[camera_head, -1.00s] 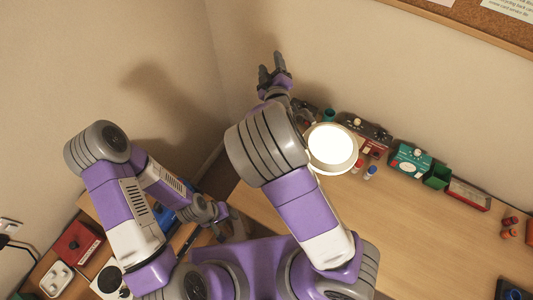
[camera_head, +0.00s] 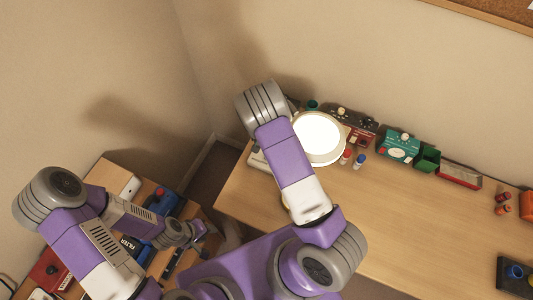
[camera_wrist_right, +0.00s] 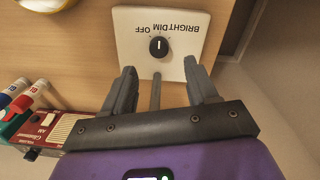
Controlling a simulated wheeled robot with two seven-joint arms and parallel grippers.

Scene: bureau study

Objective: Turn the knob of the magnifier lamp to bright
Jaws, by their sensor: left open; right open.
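The magnifier lamp's round head (camera_head: 318,138) glows white above the desk's left end. Its pale base (camera_wrist_right: 188,62) is in the right wrist view, with upside-down BRIGHT, DIM and OFF labels. The black knob (camera_wrist_right: 158,47) sits on it, its white mark upright in the picture, towards DIM. My right gripper (camera_wrist_right: 162,88) is open, its fingertips at the base's near edge, apart from the knob. A thin grey bar shows between the fingers. In the head view my right arm hides this gripper. My left gripper (camera_head: 207,228) is open, over the side surface at lower left.
A red device (camera_wrist_right: 72,128) and several capped bottles (camera_wrist_right: 15,105) stand left of the right gripper. In the head view a teal box (camera_head: 398,146), green bin (camera_head: 427,158) and red tray (camera_head: 459,174) line the wall. The desk's middle (camera_head: 380,210) is clear.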

